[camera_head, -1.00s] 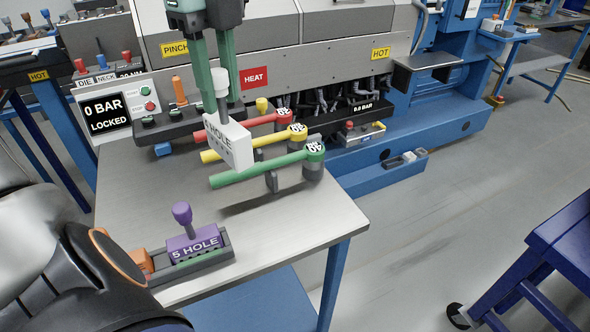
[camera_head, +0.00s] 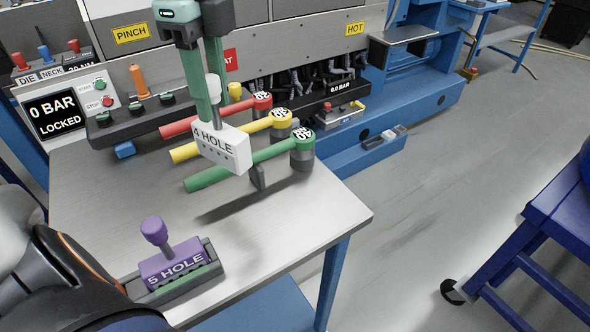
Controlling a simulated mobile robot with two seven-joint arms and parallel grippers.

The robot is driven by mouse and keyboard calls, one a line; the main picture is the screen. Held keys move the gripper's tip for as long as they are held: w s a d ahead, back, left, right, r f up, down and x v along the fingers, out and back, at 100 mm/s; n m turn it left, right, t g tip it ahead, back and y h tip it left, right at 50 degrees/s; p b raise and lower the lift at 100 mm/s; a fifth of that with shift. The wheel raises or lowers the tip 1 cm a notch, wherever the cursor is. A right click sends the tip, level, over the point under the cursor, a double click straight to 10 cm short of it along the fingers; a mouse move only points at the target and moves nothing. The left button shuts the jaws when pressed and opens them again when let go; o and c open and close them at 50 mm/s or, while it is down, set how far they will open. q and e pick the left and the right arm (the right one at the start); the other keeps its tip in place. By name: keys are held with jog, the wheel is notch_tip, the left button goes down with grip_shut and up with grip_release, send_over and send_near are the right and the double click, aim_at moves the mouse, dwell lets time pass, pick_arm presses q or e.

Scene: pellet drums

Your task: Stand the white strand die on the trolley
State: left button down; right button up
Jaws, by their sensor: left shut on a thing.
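The white strand die (camera_head: 236,152), a block marked 4 HOLE with a white knob on top, hangs upright above the steel-topped table (camera_head: 310,222). My left gripper (camera_head: 213,88) comes down from the top with green fingers and is shut on the die's knob. The die covers parts of the yellow and green wrenches from this view. My right gripper is not in view. A blue frame with a caster wheel (camera_head: 535,240) stands at the right edge, cut off by the picture; I cannot tell whether it or the steel-topped table is the trolley.
A purple 5 HOLE die (camera_head: 175,266) sits in a grey holder at the table's front left. Red (camera_head: 205,119), yellow (camera_head: 225,137) and green (camera_head: 215,176) wrenches lie across the back. The machine stands behind. The table's front right is clear.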

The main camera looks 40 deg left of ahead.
pick_arm(q)
jog(key=w+d+f, duration=0.6)
jog(key=d+f, duration=0.3)
jog(key=f, duration=0.2)
jog(key=shift+f, duration=0.25)
jog(key=shift+w+d, duration=0.1)
jog(key=shift+f+b, duration=0.15)
jog(key=shift+b, duration=0.15)
jog(key=c, duration=0.6)
grip_release()
notch_tip(320, 180, up, 12)
jog(key=shift+r+p, duration=0.1)
jog(key=shift+p, duration=0.65)
